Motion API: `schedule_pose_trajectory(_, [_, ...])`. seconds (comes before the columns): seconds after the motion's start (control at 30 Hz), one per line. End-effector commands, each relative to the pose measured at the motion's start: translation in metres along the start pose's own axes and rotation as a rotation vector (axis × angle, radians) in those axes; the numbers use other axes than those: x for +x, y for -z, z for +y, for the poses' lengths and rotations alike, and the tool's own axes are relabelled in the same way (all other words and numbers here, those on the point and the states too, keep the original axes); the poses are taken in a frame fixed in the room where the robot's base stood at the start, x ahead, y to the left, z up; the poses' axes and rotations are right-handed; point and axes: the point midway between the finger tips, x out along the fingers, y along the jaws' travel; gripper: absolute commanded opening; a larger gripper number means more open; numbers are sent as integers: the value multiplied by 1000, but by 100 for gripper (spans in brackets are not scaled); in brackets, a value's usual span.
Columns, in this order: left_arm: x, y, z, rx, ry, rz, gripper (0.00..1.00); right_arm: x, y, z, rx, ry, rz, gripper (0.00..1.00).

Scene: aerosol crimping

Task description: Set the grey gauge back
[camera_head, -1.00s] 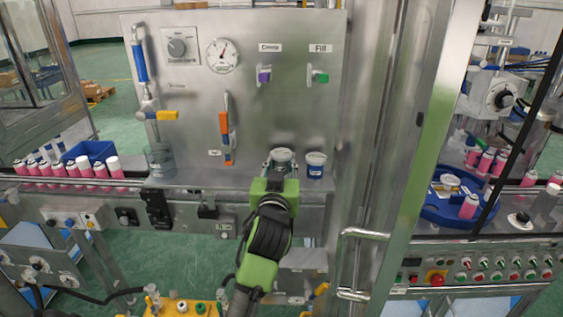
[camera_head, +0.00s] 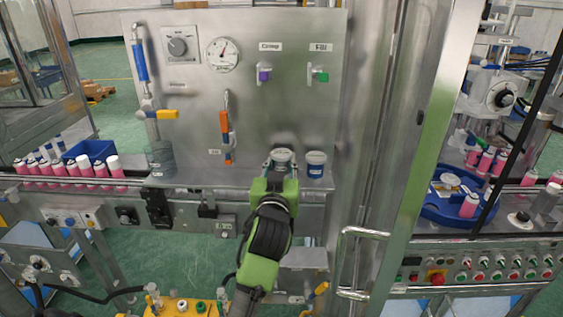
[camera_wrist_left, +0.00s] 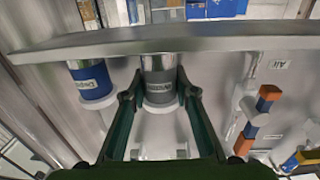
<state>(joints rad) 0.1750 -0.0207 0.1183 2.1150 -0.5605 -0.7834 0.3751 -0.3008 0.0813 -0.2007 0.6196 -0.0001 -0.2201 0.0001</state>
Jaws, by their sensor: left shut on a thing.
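The grey gauge (camera_head: 282,155) is a short cylinder with a pale flange, at the ledge below the panel in the head view. My left gripper (camera_head: 280,168) is shut on it. In the left wrist view the fingers flank the grey gauge (camera_wrist_left: 159,78), which appears upside down with its end at the ledge. I cannot tell whether it rests fully on the ledge. A similar blue-banded gauge (camera_head: 316,165) stands just right of it in the head view, apart from the fingers. It also shows in the left wrist view (camera_wrist_left: 92,80). My right gripper is out of view.
The metal ledge (camera_head: 225,178) runs below the upright panel (camera_head: 190,95) with its dial (camera_head: 222,55) and valves. A clear beaker (camera_head: 160,158) stands at the ledge's left. Pink cans (camera_head: 75,171) line the conveyor further left. The ledge between beaker and grey gauge is mostly clear.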

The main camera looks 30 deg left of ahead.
Motion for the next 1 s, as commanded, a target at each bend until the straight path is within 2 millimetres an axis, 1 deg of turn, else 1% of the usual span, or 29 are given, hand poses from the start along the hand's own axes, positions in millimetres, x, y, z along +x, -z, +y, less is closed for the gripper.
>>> schedule_pose_trajectory(0.5, [0,-8,0,0,0,2,1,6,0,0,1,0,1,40])
schedule_pose_trajectory(0.53, [0,-8,0,0,0,2,30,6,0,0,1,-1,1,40])
schedule_pose_trajectory(0.6, [0,-7,0,0,0,2,47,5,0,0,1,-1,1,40])
schedule_pose_trajectory(0.9, [0,-9,0,0,0,-2,47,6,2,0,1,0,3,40])
schedule_pose_trajectory(1.0, [-4,-9,0,-1,-1,-2,47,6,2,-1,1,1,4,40])
